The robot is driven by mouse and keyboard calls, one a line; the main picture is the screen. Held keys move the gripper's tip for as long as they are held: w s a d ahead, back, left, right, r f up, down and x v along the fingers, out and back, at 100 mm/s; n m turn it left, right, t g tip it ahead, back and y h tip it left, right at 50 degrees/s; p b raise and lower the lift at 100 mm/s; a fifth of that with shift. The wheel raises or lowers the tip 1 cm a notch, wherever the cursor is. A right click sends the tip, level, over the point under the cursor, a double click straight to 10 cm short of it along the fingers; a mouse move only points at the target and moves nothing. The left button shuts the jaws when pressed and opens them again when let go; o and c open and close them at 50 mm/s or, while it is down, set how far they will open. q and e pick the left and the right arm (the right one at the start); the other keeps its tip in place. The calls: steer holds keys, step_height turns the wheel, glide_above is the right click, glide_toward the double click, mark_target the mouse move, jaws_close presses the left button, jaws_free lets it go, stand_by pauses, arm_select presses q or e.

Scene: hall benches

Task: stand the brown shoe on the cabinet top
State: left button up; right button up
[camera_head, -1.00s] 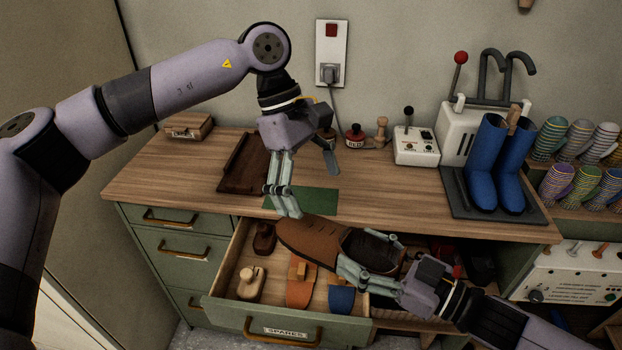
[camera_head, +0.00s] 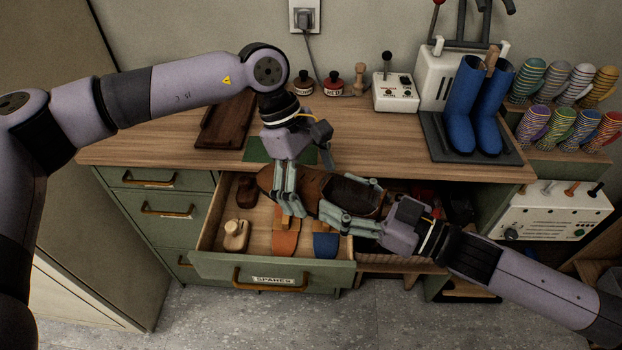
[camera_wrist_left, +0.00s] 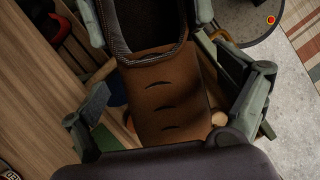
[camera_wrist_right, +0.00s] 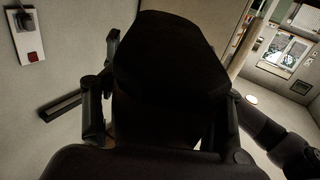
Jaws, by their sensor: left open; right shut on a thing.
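The brown shoe (camera_head: 352,193) is held above the open drawer, in front of the cabinet top (camera_head: 400,140). My right gripper (camera_head: 335,212) is shut on the shoe near its heel end; in the right wrist view the shoe (camera_wrist_right: 165,70) is a dark shape filling the middle. My left gripper (camera_head: 284,198) is open at the toe end, its fingers pointing down. In the left wrist view the brown toe (camera_wrist_left: 165,100) lies between the spread left fingers. Whether they touch it I cannot tell. The left hand hides part of the toe in the head view.
The open drawer (camera_head: 270,268) holds wooden pieces and orange and blue pieces. On the cabinet top are a green mat (camera_head: 257,155), a dark wooden tray (camera_head: 222,122), stampers, a white switch box (camera_head: 395,93) and blue boots (camera_head: 475,110) on a dark tray. Bare wood lies between mat and boots.

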arm_select(q)
steer(key=shift+c, duration=0.5)
steer(key=c, duration=1.3)
steer(key=shift+r, duration=0.1)
steer(key=shift+c, duration=0.6)
arm_select(e)
steer(key=o, duration=0.9)
steer(key=shift+r, duration=0.1)
arm_select(q)
steer(key=shift+c, duration=0.7)
arm_select(e)
steer(key=shift+o, duration=0.8)
steer(key=o, duration=0.4)
